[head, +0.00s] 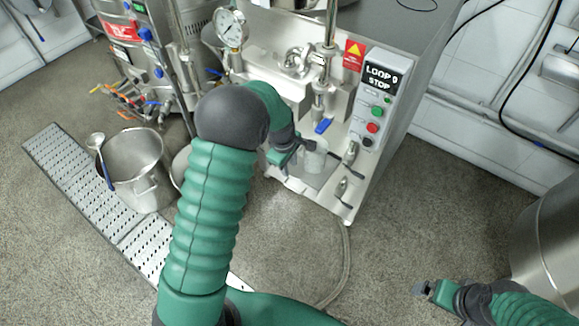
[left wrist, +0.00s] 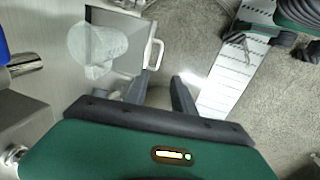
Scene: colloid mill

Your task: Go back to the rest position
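My left gripper (head: 296,156) is beside the machine's lower shelf, near a translucent jug (head: 315,157). In the left wrist view my left gripper (left wrist: 161,78) has its two dark fingers apart with nothing between them. The jug (left wrist: 96,48) shows there up and to the left, apart from the fingers. A pale loop handle (left wrist: 154,54) is just beyond the left fingertip; I cannot tell for sure what it belongs to. My right gripper (head: 424,289) is low at the right over the floor, seemingly empty; its finger opening is too small to judge.
The steel mill with its control panel (head: 375,105) stands right behind the left gripper, with valve levers (head: 346,178) sticking out. A steel pot (head: 137,170) with a ladle stands at the left by a floor drain grate (head: 75,165). A steel vessel (head: 550,235) is close to the right arm.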

